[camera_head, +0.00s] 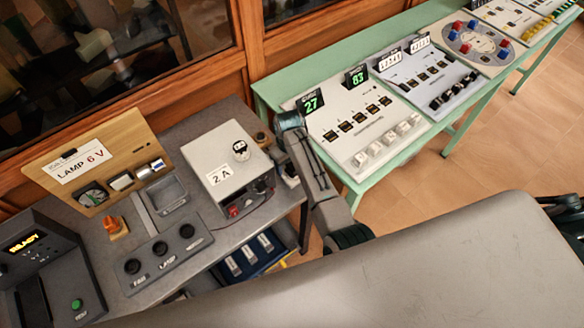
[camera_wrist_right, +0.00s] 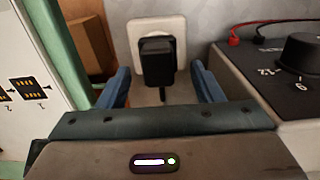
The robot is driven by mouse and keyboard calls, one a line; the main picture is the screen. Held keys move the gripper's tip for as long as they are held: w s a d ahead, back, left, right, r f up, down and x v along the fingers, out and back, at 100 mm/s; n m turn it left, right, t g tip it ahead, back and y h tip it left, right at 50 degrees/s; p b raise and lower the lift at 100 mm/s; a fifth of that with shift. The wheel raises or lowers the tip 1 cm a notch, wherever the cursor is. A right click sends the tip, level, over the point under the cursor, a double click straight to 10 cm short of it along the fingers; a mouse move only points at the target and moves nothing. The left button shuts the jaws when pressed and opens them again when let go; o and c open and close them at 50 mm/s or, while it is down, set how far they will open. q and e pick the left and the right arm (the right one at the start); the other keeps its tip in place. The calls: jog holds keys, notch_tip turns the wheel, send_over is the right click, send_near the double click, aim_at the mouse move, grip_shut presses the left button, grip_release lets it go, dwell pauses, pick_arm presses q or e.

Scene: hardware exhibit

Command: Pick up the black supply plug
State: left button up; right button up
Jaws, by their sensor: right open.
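The black supply plug (camera_wrist_right: 157,62) sits in a white socket (camera_wrist_right: 150,25) in the right wrist view. My right gripper (camera_wrist_right: 161,72) is open, with one blue finger on each side of the plug and visible gaps between. In the head view my right gripper (camera_head: 290,121) is at the right side of the grey supply box (camera_head: 222,159) marked 2 A. The arm largely hides the plug there. My left gripper is not in view.
The supply box's knob (camera_wrist_right: 303,52) and red and black leads stand close on the right in the wrist view. A green table (camera_head: 436,128) with counter panels is to the right. The lamp board (camera_head: 112,150) and control boxes occupy the left bench.

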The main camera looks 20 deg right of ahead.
jog(key=c, duration=1.1)
jog(key=shift+r, duration=0.15)
notch_tip(320, 180, up, 9)
jog(key=b, duration=0.3)
jog(key=shift+r, duration=0.4)
